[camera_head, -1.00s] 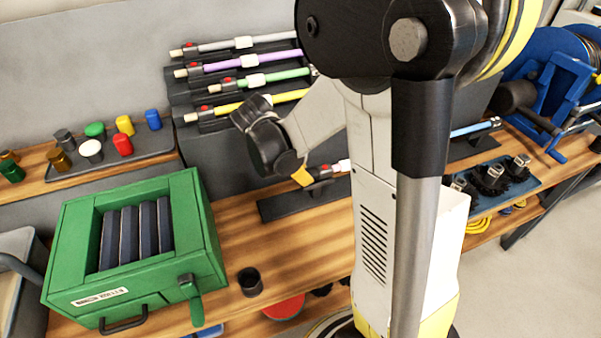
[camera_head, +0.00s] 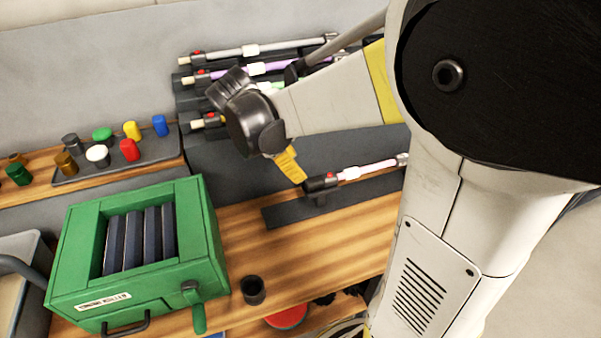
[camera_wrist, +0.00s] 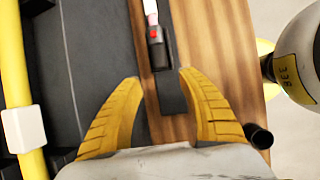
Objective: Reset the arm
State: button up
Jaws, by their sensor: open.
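My gripper (camera_head: 291,166) has yellow ridged fingers and hangs above the workbench, near the left end of a white-and-black rod on a dark stand. In the wrist view my gripper (camera_wrist: 160,95) is open, with its two fingers spread wide and nothing between them. The rod (camera_head: 350,174) lies on its dark stand (camera_head: 285,215). It also shows in the wrist view (camera_wrist: 155,40), beyond the fingertips. My arm covers the right part of the head view and hides the bench there.
A green box (camera_head: 75,245) with dark slats stands at the left. A small black cup (camera_head: 253,290) stands beside it. Coloured caps sit on a grey tray (camera_head: 75,178) behind. Coloured rods lie on a stepped rack at the back, partly hidden by my arm. Bare wood (camera_head: 330,245) lies in front of the rod stand.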

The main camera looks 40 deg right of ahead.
jog(key=s+a+r+m+t+y, duration=0.2)
jog(key=s+a+m+t, duration=0.1)
jog(key=a+m, duration=0.3)
jog(key=s+a+r+m+t+y, duration=0.1)
jog(key=s+a+m+t+y, duration=0.2)
jog(key=s+a+m, duration=0.3)
jog(key=shift+s+a+r+m+t, duration=0.15)
jog(key=shift+a+r+m+t, duration=0.4)
jog(key=shift+m, duration=0.65)
jog(key=shift+a+f, duration=0.1)
jog(key=shift+f, duration=0.05)
dwell(0.5)
